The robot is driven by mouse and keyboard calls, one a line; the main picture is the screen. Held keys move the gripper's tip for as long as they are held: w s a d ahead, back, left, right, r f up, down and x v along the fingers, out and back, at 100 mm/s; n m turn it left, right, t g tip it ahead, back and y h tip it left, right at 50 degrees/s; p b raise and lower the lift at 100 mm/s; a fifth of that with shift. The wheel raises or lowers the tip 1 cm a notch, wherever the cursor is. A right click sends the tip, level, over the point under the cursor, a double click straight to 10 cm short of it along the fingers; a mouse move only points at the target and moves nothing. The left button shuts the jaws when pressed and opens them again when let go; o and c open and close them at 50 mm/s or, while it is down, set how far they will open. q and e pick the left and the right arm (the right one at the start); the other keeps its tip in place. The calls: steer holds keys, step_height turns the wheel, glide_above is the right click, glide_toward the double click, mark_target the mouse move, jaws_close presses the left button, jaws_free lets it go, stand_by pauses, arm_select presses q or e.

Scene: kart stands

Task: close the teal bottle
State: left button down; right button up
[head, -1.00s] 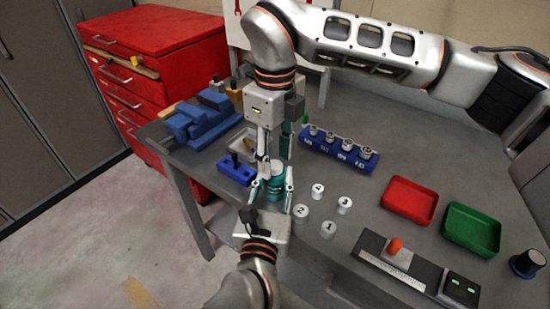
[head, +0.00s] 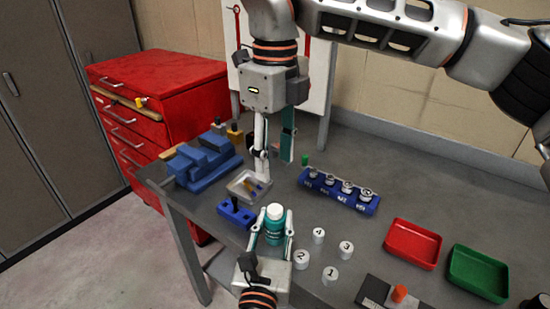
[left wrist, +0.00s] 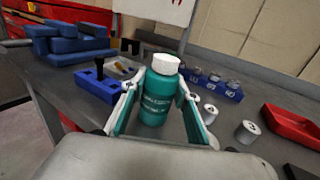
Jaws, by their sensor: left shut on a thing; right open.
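The teal bottle (head: 273,228) stands upright near the table's front edge, and it also shows in the left wrist view (left wrist: 155,98). A white cap (head: 274,211) sits level on its top; it shows in the left wrist view (left wrist: 166,63). I cannot tell how tight the cap is. My left gripper (head: 272,232) is shut on the bottle's body, one finger on each side. My right gripper (head: 273,168) hangs above and behind the bottle, fingers pointing down, open and empty, apart from the cap.
Several white numbered cylinders (head: 330,275) stand right of the bottle. A blue block (head: 235,213) and a small tray (head: 240,192) are at its left. A blue rack (head: 338,192) with metal pieces lies behind. Red (head: 413,245) and green (head: 478,274) trays are at the right.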

arm_select(q)
steer(key=c, duration=1.5)
jaws_free()
steer(key=shift+o, duration=0.2)
steer(key=s+a, duration=0.2)
steer(key=s, duration=1)
